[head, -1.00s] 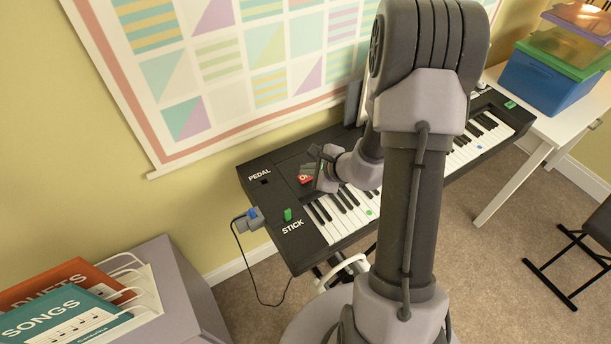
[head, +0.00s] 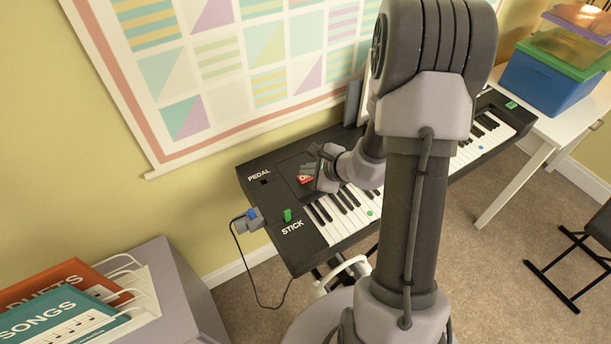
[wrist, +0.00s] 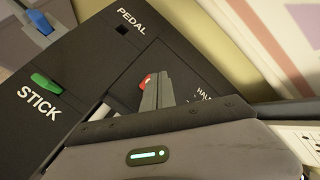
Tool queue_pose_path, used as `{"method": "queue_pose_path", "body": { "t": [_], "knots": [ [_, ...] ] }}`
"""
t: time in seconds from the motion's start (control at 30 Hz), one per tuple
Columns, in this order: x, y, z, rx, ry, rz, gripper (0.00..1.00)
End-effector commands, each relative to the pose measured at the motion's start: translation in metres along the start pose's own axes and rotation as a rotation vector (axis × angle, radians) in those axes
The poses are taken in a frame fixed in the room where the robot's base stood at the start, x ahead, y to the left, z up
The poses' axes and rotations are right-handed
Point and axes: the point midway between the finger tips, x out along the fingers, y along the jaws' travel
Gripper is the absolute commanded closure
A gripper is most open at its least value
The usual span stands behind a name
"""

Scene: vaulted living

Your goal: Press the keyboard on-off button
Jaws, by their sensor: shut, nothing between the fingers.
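The black keyboard (head: 270,200) stands along the wall, with "PEDAL" and "STICK" printed at its left end. The red on-off button (head: 304,179) sits on its top panel; in the wrist view a piece of the red button (wrist: 144,80) shows at the fingertips, the rest hidden behind them. My gripper (head: 318,168) is over the panel just right of the button. In the wrist view my gripper (wrist: 157,80) is shut and empty, its tips at the button. I cannot tell whether they touch it.
A green stick (head: 287,215) stands up at the keyboard's left end. A grey box with a blue part (head: 250,216) and a cable is at its left side. A cabinet with songbooks (head: 60,315) is at lower left. A wall chart (head: 240,70) hangs behind.

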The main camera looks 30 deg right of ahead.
Motion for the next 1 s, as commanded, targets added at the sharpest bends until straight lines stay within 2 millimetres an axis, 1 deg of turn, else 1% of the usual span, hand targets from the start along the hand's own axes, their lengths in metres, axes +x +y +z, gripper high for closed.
{"method": "queue_pose_path", "body": {
  "t": [0.17, 0.5, 0.6, 1.0],
  "knots": [
    [-0.003, -0.002, 0.002, 0.000, 0.000, 0.000, 1.00],
    [-0.037, -0.027, 0.027, -0.002, -0.001, -0.001, 1.00],
    [-0.042, -0.030, 0.030, 0.000, 0.000, 0.000, 1.00],
    [-0.042, -0.030, 0.030, 0.000, 0.000, 0.000, 1.00]
  ]
}}
